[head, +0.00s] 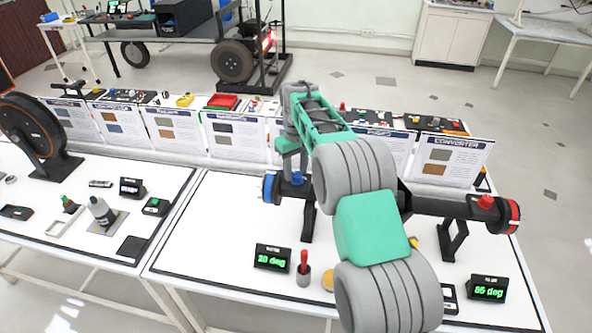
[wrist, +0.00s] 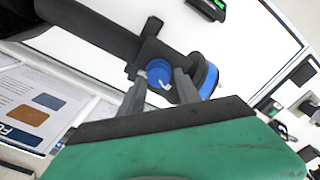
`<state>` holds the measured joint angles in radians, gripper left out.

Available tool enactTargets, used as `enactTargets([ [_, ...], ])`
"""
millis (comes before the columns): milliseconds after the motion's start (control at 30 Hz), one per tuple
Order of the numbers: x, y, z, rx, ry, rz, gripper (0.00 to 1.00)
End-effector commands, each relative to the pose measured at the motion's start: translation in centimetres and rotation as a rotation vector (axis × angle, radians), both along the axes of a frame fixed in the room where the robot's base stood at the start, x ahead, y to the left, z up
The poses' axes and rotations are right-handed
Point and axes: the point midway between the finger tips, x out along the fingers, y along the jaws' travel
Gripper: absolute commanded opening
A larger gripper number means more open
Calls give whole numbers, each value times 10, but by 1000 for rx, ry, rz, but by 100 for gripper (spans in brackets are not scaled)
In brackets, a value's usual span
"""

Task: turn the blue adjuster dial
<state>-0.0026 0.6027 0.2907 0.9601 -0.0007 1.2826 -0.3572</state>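The blue adjuster dial (head: 297,179) is a small round knob on top of the left end of a dark horizontal tube (head: 440,205). In the wrist view the dial (wrist: 158,72) shows a white pointer mark. My gripper (wrist: 162,76) has one finger on each side of the dial, with the tips close to its sides. A narrow gap seems to show, and I cannot tell whether either finger touches. In the head view my gripper (head: 292,160) is over the tube's left end, its fingertips mostly hidden. A blue ring (head: 270,187) caps that end.
A red knob (head: 485,202) sits at the tube's right end. Displays read about 20 deg (head: 272,258) and 85 deg (head: 488,289). A red-topped stick (head: 304,268) stands in front. Information boards (head: 237,136) line the table's back. The table's front left is clear.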

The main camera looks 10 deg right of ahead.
Motion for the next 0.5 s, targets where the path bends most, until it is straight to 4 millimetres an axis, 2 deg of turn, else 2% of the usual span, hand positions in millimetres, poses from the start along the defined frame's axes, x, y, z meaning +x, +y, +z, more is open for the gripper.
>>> enactTargets([
  [133, -1, 0, -1, 0, 3, -1, 52],
  [367, -1, 0, -1, 0, 4, -2, 52],
  [500, 0, 0, 14, 0, 1, -1, 52],
])
